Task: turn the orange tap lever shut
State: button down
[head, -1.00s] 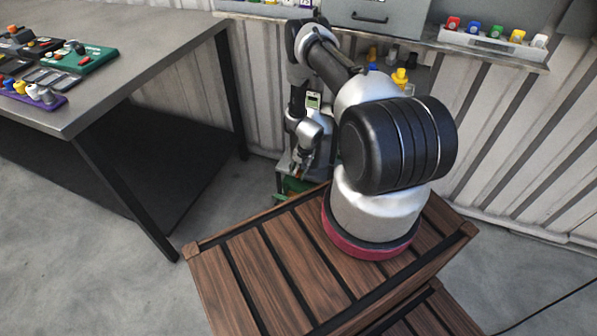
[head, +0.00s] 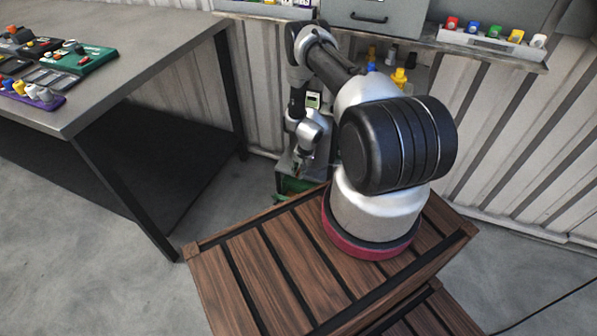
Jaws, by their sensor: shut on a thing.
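My gripper (head: 301,165) is small and low at the centre of the head view, pointing down beside a grey stand with green parts (head: 294,186). It is shut on what I take to be the orange tap lever. The lever itself is hidden by the fingers or too small to make out, so its angle cannot be told. My own arm covers the area to the right of the gripper.
A grey workbench (head: 130,60) with coloured control panels stands at the left. A corrugated wall (head: 480,130) runs behind. A shelf (head: 505,52) holds several coloured caps. Yellow, blue and dark small items stand behind my arm. Bare concrete floor is at lower left.

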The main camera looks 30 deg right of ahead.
jog(key=shift+s+d+n+g+y, duration=0.15)
jog(key=shift+s+d+n, duration=0.15)
jog(key=shift+d+n, duration=0.6)
jog(key=shift+s+d+n+g+y, duration=0.1)
jog(key=shift+s+d+n+g, duration=0.2)
jog(key=shift+n, duration=1.05)
jog(key=shift+s+d+n+g+y, duration=0.15)
jog(key=shift+s+d+n, duration=0.3)
jog(key=shift+n, duration=0.7)
jog(key=shift+w+d, duration=0.1)
jog(key=c, duration=1.4)
grip_release()
notch_tip(320, 180, up, 10)
